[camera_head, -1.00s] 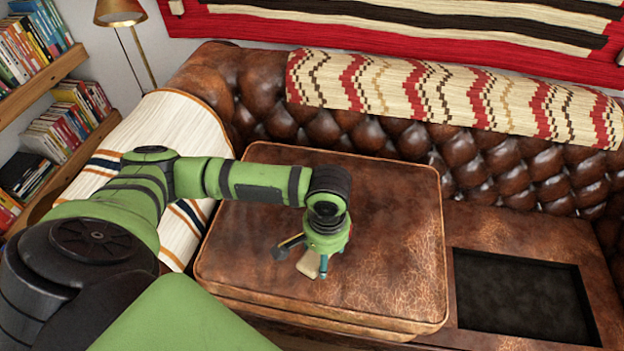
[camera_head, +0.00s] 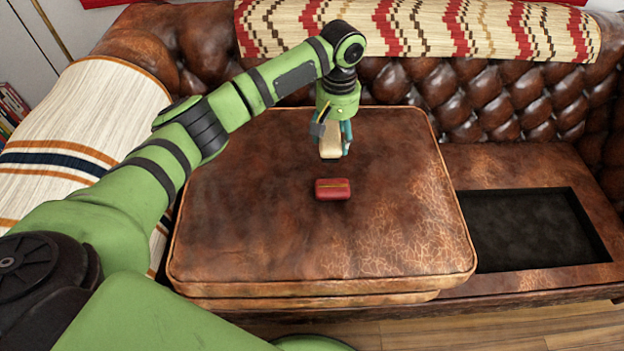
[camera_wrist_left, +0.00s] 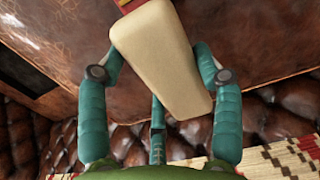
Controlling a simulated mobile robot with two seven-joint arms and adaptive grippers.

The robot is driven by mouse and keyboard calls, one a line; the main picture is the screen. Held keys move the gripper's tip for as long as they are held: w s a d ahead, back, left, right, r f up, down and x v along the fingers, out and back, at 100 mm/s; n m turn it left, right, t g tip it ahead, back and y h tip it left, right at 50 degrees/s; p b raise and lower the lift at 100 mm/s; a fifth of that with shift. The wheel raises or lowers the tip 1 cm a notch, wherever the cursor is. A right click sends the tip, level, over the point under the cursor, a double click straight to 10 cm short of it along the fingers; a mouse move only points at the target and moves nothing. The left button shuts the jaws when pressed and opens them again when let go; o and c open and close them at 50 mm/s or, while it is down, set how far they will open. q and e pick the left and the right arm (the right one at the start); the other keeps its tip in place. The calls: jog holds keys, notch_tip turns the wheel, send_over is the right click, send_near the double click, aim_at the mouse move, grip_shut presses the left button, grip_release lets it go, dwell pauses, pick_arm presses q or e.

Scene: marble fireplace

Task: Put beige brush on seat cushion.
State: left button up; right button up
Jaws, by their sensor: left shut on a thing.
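The beige brush (camera_head: 330,146) is a pale block hanging down between the teal fingers of my left gripper (camera_head: 333,150), which is shut on it. In the left wrist view the brush (camera_wrist_left: 162,60) lies slanted between the fingers of the gripper (camera_wrist_left: 160,74). The seat cushion (camera_head: 260,210) is a large brown leather pad with piped edges. The gripper is over its rear middle part. The brush appears a little above the leather, but I cannot tell the gap. My right gripper is not in view.
A small red block with a yellow line (camera_head: 333,189) lies on the cushion just in front of the brush. A dark recessed panel (camera_head: 535,230) is at the right. The tufted sofa back (camera_head: 480,95) rises behind. The cushion's left and front areas are clear.

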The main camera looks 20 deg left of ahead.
pick_arm(q)
send_over(288, 186)
notch_tip(288, 186, down, 7)
jog(key=shift+r, duration=0.1)
notch_tip(288, 186, down, 4)
jog(key=shift+r+b, duration=0.25)
jog(key=shift+b, duration=0.4)
jog(key=shift+f, duration=0.25)
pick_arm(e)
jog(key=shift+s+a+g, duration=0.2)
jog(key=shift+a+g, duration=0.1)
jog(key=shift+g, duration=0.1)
pick_arm(q)
jog(key=o, duration=1)
jog(key=shift+f, duration=0.15)
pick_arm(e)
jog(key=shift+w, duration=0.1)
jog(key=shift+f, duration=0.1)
pick_arm(q)
jog(key=shift+r, duration=0.5)
notch_tip(288, 186, up, 11)
jog(key=shift+r+p, duration=0.2)
jog(key=shift+p, duration=1)
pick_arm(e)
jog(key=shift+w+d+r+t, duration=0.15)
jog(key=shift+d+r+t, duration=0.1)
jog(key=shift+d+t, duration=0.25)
